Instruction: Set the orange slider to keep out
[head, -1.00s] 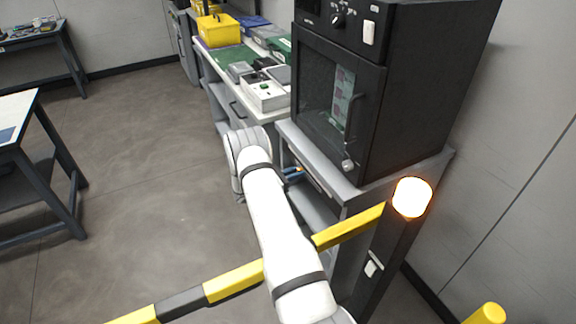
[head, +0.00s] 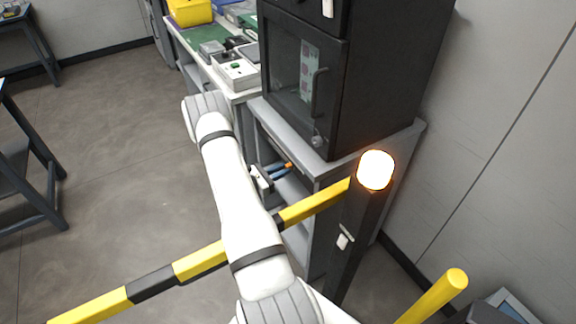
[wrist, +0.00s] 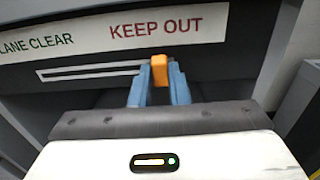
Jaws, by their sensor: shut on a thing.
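The orange slider (wrist: 159,70) sits in a slot in a dark panel (wrist: 75,85) in the wrist view. It is under the red KEEP OUT lettering (wrist: 155,27), with the empty slot (wrist: 90,71) running off to its left. The green lettering ending in CLEAR (wrist: 40,42) is further left. My gripper (wrist: 159,78) is shut on the slider, one blue finger on each side. The slot's right end is hidden by the slider and fingers. In the head view the blue fingers (head: 278,170) and a bit of orange show under the bench by the black oven.
A black oven (head: 390,80) stands on the grey bench. A yellow and black barrier bar (head: 200,262) crosses behind my arm to a dark post with a lit orange lamp (head: 376,170). A yellow post (head: 435,295) stands at lower right. Open floor lies left.

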